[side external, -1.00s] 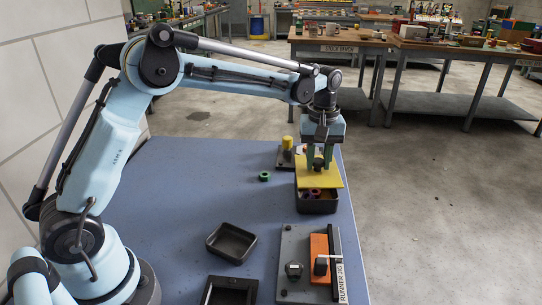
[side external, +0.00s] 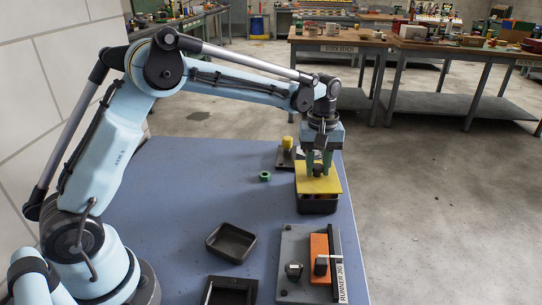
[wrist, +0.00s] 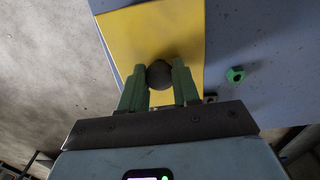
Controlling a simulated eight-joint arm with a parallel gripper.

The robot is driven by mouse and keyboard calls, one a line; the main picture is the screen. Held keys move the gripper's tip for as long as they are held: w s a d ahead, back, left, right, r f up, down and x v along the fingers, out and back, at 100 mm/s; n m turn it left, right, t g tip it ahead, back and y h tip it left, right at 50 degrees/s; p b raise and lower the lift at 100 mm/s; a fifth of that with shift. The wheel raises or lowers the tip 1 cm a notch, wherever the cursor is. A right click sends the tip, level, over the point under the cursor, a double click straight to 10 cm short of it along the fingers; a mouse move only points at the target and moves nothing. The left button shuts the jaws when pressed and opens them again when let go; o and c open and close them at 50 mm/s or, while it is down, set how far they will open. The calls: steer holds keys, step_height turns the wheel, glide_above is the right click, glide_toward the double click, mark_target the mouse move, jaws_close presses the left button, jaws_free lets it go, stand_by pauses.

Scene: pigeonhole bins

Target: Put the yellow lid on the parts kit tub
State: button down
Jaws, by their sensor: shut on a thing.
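The yellow lid (side external: 319,184) is a flat plate with a dark round knob (wrist: 159,75) at its middle. My gripper (side external: 319,172) is shut on the knob, with its green fingers on either side of it in the wrist view (wrist: 159,88). The black parts kit tub (side external: 319,206) is directly under the lid, with only its front wall showing. The lid covers the tub's opening, so its contents are hidden. I cannot tell whether the lid is fully seated on the rim.
A green nut (side external: 265,176) lies on the blue table left of the tub. A yellow cylinder on a dark plate (side external: 287,150) stands behind. An empty black tray (side external: 231,243) and a grey fixture with an orange block (side external: 319,259) are in front. The table between is clear.

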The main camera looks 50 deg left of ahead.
steer(key=shift+f, duration=0.9)
stand_by(0.4)
steer(key=c, duration=1.1)
jaws_free()
steer(key=o, duration=0.5)
steer(key=shift+r, duration=4)
